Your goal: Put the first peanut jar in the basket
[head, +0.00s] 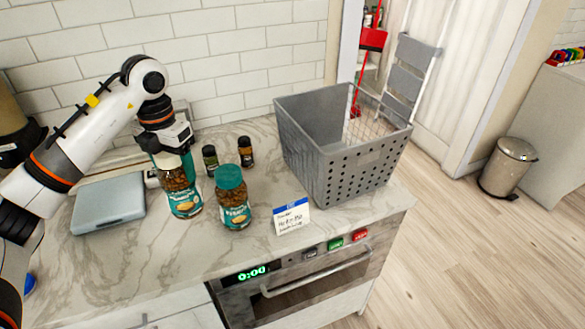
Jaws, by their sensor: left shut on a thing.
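Two peanut jars with teal labels stand at the middle of the marble counter. My left gripper (172,140) comes down from above on the left peanut jar (182,192) and is shut on it near its lid, which is mostly hidden by the gripper. The jar looks upright, at or very near the counter. The other peanut jar (232,202), with a teal lid, stands just to its right, apart from my gripper. The grey basket (352,168) stands at the counter's right end; the part of its inside that shows is empty. My right gripper is not in view.
Two small dark spice jars (209,160) (246,151) stand behind the peanut jars. A grey flat scale-like box (108,203) lies at left. A handwritten card (292,217) stands before the basket. The counter's front edge is above an oven (300,285).

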